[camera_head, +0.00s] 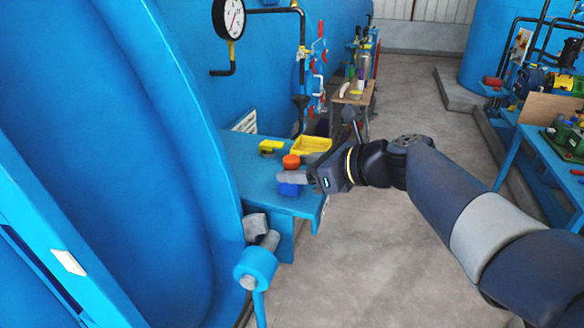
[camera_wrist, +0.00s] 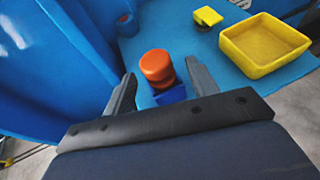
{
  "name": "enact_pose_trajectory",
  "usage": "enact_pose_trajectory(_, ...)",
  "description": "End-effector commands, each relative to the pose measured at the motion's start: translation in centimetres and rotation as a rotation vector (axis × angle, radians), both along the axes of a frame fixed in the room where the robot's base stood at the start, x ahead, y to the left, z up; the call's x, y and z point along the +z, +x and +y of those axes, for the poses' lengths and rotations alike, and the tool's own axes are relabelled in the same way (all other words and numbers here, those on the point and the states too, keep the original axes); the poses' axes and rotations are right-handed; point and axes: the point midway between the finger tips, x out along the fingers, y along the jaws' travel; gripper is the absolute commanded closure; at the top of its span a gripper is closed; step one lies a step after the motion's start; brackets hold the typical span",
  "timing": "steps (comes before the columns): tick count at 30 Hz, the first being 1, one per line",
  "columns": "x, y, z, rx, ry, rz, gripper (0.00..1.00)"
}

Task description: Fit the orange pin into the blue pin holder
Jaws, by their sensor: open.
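The orange pin (camera_head: 291,161) stands upright on or in the blue pin holder (camera_head: 289,189) on the blue table. The pin's round head also shows in the wrist view (camera_wrist: 157,65), with part of the holder (camera_wrist: 170,96) below it. I cannot tell how deep the pin sits. My gripper (camera_head: 292,176) is open. In the wrist view its fingers (camera_wrist: 161,74) are spread on both sides of the pin, with gaps visible. In the head view a grey finger hides the stretch between pin head and holder.
The large blue autoclave wall (camera_head: 130,130) rises close on the left. A blue clamp fitting (camera_head: 256,267) stands in front. Open floor (camera_head: 390,270) lies to the right.

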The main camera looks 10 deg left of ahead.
Motion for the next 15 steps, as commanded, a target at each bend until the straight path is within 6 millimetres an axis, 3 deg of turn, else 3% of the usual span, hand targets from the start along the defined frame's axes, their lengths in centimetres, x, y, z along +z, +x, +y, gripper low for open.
enact_pose_trajectory(7, 2.0, -1.5, -4.6, -0.006, 0.001, -0.003, 0.45)
enact_pose_trajectory(15, 3.1, -2.5, -7.0, -0.002, 0.002, -0.001, 0.45)
